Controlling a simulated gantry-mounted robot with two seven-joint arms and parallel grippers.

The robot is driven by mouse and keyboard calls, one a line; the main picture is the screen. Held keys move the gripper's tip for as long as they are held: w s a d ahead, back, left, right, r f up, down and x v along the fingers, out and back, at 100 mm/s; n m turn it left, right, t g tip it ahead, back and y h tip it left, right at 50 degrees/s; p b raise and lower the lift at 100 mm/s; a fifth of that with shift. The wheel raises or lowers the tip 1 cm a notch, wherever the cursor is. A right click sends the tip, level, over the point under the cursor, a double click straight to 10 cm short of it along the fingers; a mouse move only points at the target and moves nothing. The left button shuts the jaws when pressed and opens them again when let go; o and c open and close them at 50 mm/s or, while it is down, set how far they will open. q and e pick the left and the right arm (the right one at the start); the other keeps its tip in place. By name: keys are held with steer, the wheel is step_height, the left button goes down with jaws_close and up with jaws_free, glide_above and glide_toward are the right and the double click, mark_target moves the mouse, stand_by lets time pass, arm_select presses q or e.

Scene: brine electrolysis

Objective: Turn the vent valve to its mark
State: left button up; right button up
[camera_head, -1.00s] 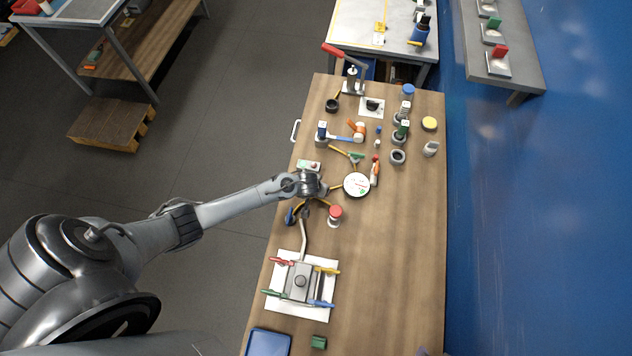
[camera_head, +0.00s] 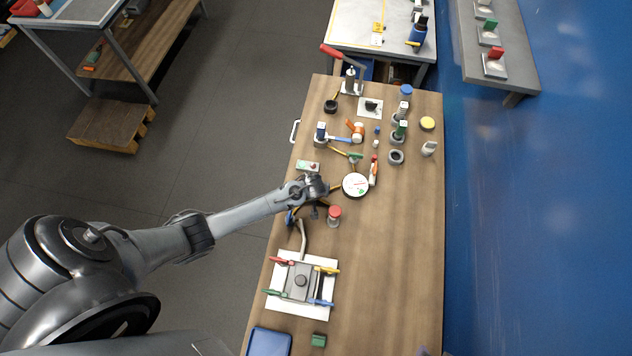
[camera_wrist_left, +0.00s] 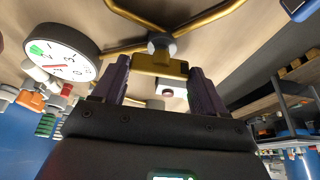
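A brass-coloured bar (camera_wrist_left: 160,65), which looks like the vent valve's handle, lies across the gap between my left gripper's fingers (camera_wrist_left: 160,88) in the left wrist view. Its ends come right up to the two dark fingers, but whether they press on it is unclear. A grey round fitting (camera_wrist_left: 161,43) on brass pipes (camera_wrist_left: 205,18) sits just beyond it. No mark on the valve can be made out. In the head view my left gripper (camera_head: 314,211) is at the pipes left of the round gauge (camera_head: 355,185), and my wrist hides the valve. My right gripper is not in view.
The white gauge also shows in the left wrist view (camera_wrist_left: 60,52). A red-capped jar (camera_head: 334,215) stands close right of the gripper. A plate unit with coloured handles (camera_head: 299,282) and a blue tray (camera_head: 268,343) lie nearer the front.

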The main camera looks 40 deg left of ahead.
arm_select(q)
steer(key=o, duration=0.4)
steer(key=shift+w, duration=0.1)
steer(key=shift+o, duration=0.2)
steer(key=v, duration=1)
steer(key=shift+r, duration=0.4)
